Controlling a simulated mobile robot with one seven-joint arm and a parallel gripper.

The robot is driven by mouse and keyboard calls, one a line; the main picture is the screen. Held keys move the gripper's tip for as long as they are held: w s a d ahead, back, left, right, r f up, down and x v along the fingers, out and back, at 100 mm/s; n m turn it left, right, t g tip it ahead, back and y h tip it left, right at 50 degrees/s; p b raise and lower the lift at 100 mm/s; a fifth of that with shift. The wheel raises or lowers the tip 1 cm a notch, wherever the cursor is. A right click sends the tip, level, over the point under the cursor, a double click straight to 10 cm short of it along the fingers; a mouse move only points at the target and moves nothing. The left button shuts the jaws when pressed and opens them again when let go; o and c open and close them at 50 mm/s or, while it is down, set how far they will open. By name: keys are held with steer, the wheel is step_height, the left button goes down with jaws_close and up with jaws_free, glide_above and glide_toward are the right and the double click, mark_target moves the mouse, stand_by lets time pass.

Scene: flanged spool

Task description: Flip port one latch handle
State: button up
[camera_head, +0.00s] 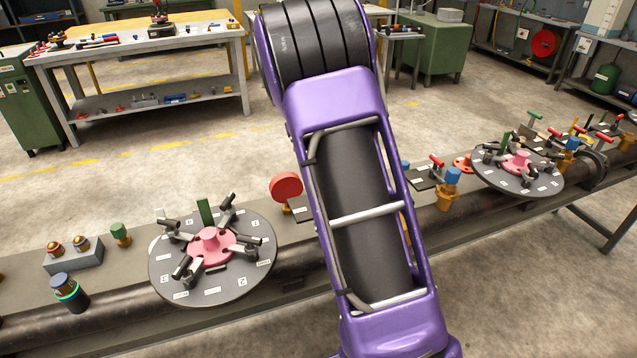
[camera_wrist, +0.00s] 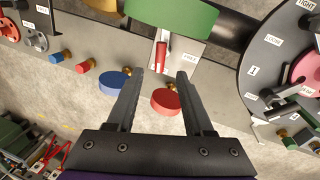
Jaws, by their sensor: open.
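In the wrist view, my gripper (camera_wrist: 160,76) is open, its two dark fingers apart. A small red lever handle (camera_wrist: 161,55) on a grey plate (camera_wrist: 194,38) shows between and just beyond the fingertips. I cannot tell whether it touches them; no grip on it shows. A white label (camera_wrist: 190,57) sits beside the handle, too small to read surely, so I cannot confirm which port this is. In the head view my purple arm hides the middle of the bench and my gripper.
Near the fingers are a red round knob (camera_wrist: 165,101) and a blue round knob (camera_wrist: 113,84). A green part (camera_wrist: 170,16) lies beyond the plate. A dark labelled disc (camera_wrist: 262,72) stands at right. Two discs with levers flank my arm, left (camera_head: 164,280) and right (camera_head: 545,182).

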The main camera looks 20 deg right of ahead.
steer(key=f, duration=0.3)
steer(key=d+f, duration=0.1)
steer(key=f, duration=0.3)
steer(key=shift+w+d, duration=0.15)
steer(key=shift+d, duration=0.05)
steer(key=shift+r, duration=0.1)
jaws_close()
